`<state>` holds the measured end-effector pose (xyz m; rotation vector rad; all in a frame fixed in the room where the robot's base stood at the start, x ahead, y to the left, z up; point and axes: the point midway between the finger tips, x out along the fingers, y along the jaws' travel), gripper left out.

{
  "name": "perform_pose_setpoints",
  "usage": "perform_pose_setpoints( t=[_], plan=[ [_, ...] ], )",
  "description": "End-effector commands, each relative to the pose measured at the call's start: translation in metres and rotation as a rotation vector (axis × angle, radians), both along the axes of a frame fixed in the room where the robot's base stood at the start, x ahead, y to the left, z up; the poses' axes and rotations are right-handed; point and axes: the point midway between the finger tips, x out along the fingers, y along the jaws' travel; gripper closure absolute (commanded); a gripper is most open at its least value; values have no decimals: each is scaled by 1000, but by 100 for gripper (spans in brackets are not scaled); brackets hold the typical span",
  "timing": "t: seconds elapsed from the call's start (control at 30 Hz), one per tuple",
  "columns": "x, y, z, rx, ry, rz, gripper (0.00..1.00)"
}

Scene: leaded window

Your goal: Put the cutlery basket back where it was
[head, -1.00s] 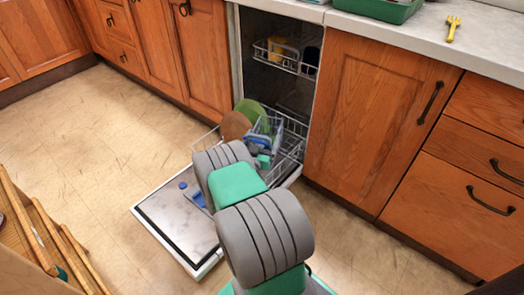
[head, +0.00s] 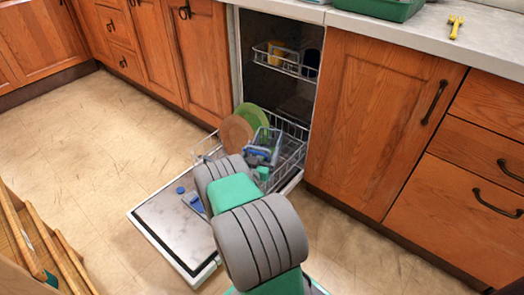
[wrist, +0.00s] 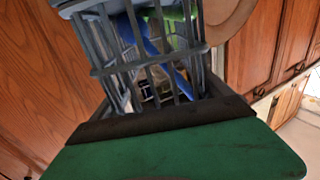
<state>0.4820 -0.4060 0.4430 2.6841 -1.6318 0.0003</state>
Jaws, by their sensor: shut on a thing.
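The cutlery basket (head: 263,146) is grey-blue with barred sides and shows blue pieces inside. It is over the dishwasher's lower rack (head: 292,150), beside the plates. In the wrist view the basket (wrist: 145,72) fills the upper middle, right against the dark jaw edge. My gripper (wrist: 160,120) is shut on the basket. In the head view my arm hides the jaws and the basket's underside, so I cannot tell whether it touches the rack.
A brown plate (head: 236,133) and a green plate (head: 252,117) stand just left of the basket. The open dishwasher door (head: 165,225) carries a blue item (head: 193,202). The upper rack (head: 290,64) is above.

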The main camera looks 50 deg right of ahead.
Motion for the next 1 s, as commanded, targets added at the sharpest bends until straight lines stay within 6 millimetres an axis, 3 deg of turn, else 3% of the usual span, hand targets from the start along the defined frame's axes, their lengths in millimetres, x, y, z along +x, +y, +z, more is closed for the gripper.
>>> perform_pose_setpoints(
  t=[0.1, 0.13, 0.2, 0.47, 0.67, 1.0],
  plan=[
    [0, 0, 0, -1, 0, 0, 82],
    [0, 0, -1, 0, 0, 0, 9],
    [0, 0, -1, 0, 0, 0, 4],
    [0, 0, 0, 0, 0, 0, 0],
    [-1, 3, 18, 1, 3, 1, 0],
    [-42, 87, 10, -2, 0, 6, 0]
  ],
)
